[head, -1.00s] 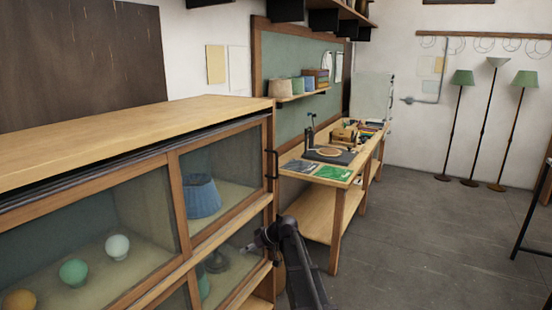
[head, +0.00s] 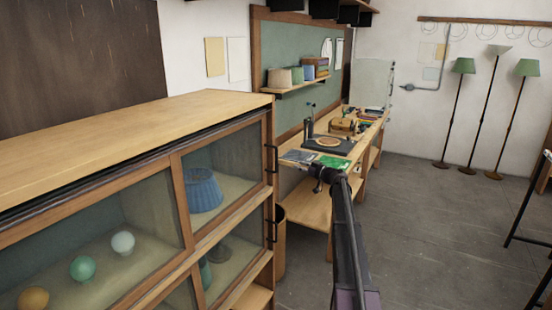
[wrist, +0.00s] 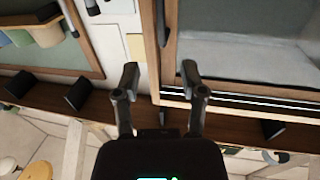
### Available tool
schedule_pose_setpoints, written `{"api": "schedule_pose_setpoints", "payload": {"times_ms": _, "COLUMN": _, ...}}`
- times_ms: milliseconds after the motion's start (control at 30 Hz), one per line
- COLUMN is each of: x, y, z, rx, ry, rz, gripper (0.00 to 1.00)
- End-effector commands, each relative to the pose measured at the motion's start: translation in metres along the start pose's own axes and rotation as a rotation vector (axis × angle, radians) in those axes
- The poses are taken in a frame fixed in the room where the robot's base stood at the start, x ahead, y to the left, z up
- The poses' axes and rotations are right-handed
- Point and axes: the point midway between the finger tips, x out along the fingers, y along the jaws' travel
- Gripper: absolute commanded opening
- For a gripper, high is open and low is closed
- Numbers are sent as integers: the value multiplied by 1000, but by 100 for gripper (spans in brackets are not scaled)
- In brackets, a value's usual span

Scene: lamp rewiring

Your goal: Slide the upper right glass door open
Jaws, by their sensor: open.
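The upper right glass door (head: 236,158) has a wooden frame, and its right edge sits at the cabinet's right end. A blue pleated lampshade (head: 204,190) shows behind the glass. A black vertical bar handle (head: 271,159) is on the door's right side. My gripper (head: 322,178) is in the air right of the cabinet, apart from the handle. In the wrist view its two fingers (wrist: 160,74) are spread and empty. A dark upright bar (wrist: 162,22), likely a handle, shows beyond the gap between them, beside the cabinet's wooden edge.
The cabinet (head: 150,130) fills the left, with a second handle (head: 271,231) lower down. Green, white and amber bulbs sit behind the upper left glass. A workbench (head: 310,200) with tools stands behind my gripper. Floor lamps (head: 476,110) stand far right. The floor between is clear.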

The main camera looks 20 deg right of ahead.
Motion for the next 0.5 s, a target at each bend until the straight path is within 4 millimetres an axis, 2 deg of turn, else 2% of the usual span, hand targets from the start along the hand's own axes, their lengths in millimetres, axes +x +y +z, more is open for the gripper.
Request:
{"api": "schedule_pose_setpoints", "payload": {"times_ms": 267, "x": 3, "y": -1, "z": 0, "rx": 1, "ry": -1, "rz": -2, "gripper": 54}}
{"api": "schedule_pose_setpoints", "payload": {"times_ms": 500, "x": 21, "y": -1, "z": 0, "rx": 1, "ry": -2, "rz": -3, "gripper": 54}}
